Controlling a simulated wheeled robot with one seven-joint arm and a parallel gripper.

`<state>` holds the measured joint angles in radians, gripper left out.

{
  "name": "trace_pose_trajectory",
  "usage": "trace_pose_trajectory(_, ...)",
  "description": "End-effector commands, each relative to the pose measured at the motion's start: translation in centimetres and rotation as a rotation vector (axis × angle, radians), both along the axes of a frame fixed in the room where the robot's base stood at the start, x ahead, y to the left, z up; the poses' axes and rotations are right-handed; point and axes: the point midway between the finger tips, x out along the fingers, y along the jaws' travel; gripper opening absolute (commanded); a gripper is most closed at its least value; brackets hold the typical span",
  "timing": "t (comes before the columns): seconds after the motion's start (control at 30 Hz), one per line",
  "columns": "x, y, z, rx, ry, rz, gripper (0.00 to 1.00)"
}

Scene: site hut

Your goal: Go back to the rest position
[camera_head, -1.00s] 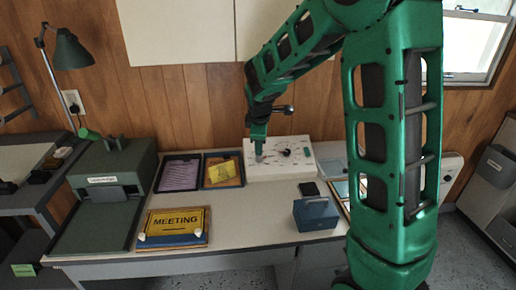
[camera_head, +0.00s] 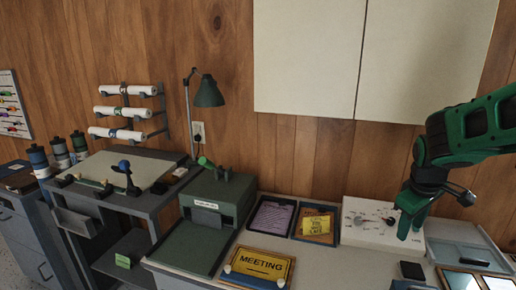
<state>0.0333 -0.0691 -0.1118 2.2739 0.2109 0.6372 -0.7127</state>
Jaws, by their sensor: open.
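My green arm comes in from the right edge. My gripper (camera_head: 404,231) hangs at its lower end, in front of the white panel with dials (camera_head: 366,222) at the back right of the desk. It covers part of the panel's right side; I cannot tell whether it touches it. No object shows between the fingers, though they are small in this view.
A green lamp (camera_head: 208,93) stands behind. A side table (camera_head: 126,172) and roll rack (camera_head: 124,112) are left.

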Motion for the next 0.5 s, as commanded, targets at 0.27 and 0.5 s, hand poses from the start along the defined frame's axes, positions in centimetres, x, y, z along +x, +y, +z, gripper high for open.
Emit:
trace_pose_trajectory(0.27,-14.9,-1.3,0.8,0.183,0.061,-0.538,0.42)
trace_pose_trajectory(0.5,-23.5,0.2,0.1,0.289,0.118,-0.875,0.42)
